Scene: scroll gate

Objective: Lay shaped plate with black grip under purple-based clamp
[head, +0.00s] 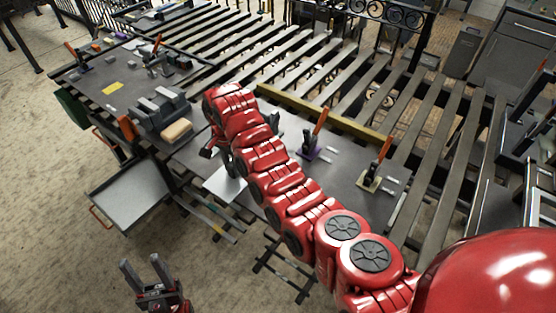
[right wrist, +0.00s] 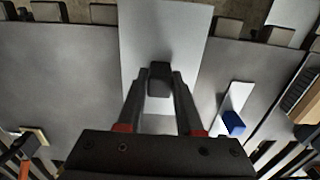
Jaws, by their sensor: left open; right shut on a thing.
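A pale plate (right wrist: 137,30) with a black grip (right wrist: 160,80) fills the middle of the right wrist view. My right gripper (right wrist: 159,88) is shut on this black grip. In the head view the plate (head: 224,186) shows partly at the worktable's front edge; my right arm hides the rest. I cannot tell whether it touches the table. The purple-based clamp (head: 310,149), with an orange handle tilted up, stands on the table to the right of the plate, beyond my right arm. My left gripper (head: 142,266) is open and empty, low over the floor at bottom left.
A second orange-handled clamp (head: 374,178) with a pale yellow base stands further right on the worktable (head: 345,160). A piece with a blue grip (right wrist: 234,122) lies right of the plate in the wrist view. A grey block fixture (head: 160,110) stands left. A slatted rack lies behind.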

